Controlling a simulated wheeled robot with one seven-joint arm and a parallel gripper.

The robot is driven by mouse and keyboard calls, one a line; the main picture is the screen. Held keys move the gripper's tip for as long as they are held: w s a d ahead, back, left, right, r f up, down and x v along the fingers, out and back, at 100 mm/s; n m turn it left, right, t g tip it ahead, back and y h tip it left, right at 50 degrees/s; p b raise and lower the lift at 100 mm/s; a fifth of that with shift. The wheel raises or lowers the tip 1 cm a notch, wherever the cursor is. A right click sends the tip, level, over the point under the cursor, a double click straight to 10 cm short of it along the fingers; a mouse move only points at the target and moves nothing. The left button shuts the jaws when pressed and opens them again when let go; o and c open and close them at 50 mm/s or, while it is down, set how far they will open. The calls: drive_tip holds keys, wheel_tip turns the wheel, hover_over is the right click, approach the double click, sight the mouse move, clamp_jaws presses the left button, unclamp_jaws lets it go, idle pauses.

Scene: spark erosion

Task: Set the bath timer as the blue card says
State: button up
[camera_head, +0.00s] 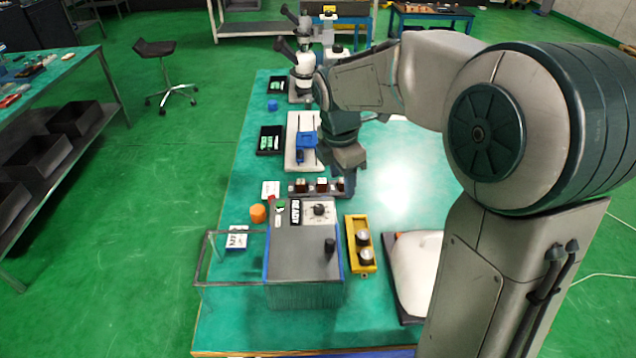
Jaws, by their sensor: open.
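The grey bath machine (290,251) stands at the near part of the teal table, with a READY label on its top. A round dark knob on a pale dial (319,209), which looks like the timer, sits right of that label. Its pointer setting is too small to read. A white card with blue markings (237,238) lies left of the machine; its text is not legible. My gripper (350,182) is open, behind the machine and above the table near the block rack. Its fingertips are hard to make out.
A block rack (309,187) stands behind the machine, and a red-marked card (271,189) and orange cylinder (257,213) are to the left. A clear-walled frame (209,246) projects left. A yellow tray (351,244) with metal pieces is right. A black upright handle (330,248) rises from the machine.

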sight(318, 207)
drive_tip(key=w+a+f+n+y+p, duration=0.1)
drive_tip(key=w+a+f+n, duration=0.25)
drive_tip(key=w+n, duration=0.5)
drive_tip(key=shift+n+g, duration=0.4)
drive_tip(key=shift+n, duration=0.15)
drive_tip(key=f, duration=0.4)
drive_tip(key=f+p, duration=0.1)
drive_tip(key=f, duration=0.3)
drive_tip(key=a+f+p, duration=0.1)
drive_tip(key=f, duration=0.4)
drive_tip(key=shift+s, duration=0.3)
drive_tip(key=c, duration=1)
